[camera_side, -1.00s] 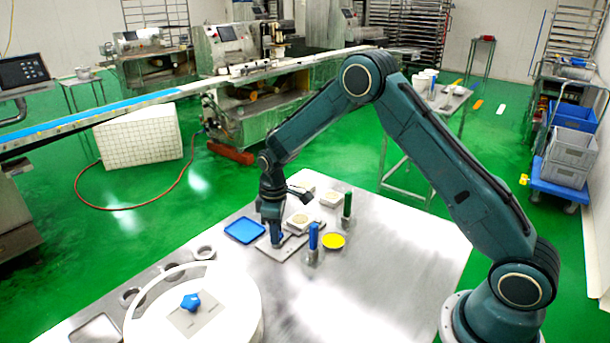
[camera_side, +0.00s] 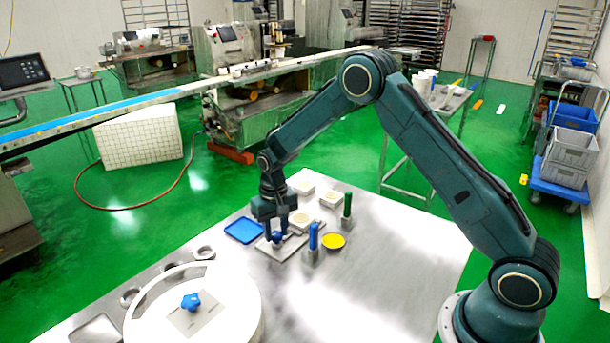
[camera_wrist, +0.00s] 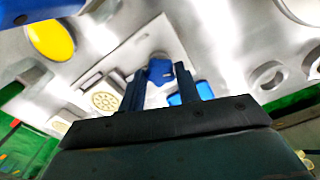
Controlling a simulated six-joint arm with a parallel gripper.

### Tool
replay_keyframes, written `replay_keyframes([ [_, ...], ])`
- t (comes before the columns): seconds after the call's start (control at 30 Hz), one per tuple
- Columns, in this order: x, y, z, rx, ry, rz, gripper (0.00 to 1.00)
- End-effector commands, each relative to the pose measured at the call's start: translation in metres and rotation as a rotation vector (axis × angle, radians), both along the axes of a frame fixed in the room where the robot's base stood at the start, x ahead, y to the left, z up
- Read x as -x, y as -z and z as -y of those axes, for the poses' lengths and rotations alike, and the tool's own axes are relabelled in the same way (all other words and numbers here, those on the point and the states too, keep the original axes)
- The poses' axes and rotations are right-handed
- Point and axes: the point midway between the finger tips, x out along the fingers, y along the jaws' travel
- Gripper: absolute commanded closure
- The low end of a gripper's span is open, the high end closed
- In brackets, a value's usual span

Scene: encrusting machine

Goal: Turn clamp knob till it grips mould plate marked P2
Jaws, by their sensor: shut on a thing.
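My gripper (camera_side: 278,236) points down over the middle of the steel table. It is shut on the blue clamp knob (camera_side: 277,239), with a finger on each side of it; the wrist view shows the blue knob (camera_wrist: 160,72) between the two dark fingers (camera_wrist: 163,92). The knob sits over a flat grey metal plate (camera_side: 292,247). The fingers partly hide the knob. I cannot read a P2 mark on any plate, and whether the clamp touches a plate is not clear.
A pale block with a round pattern (camera_side: 300,219) lies just behind the plate. A blue-handled tool (camera_side: 313,238), a green-handled tool (camera_side: 347,205) and a yellow dish (camera_side: 334,241) stand close on the right. A blue tray (camera_side: 244,230) lies left. A white drum (camera_side: 250,310) stands at the front left.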

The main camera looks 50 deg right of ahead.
Motion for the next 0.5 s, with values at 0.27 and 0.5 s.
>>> replay_keyframes([
  [0.27, -0.0003, -0.0008, 0.0, 0.0, 0.144, 0.001, 0.9],
  [0.5, -0.0004, -0.0008, 0.0, -0.001, 0.183, 0.001, 0.9],
])
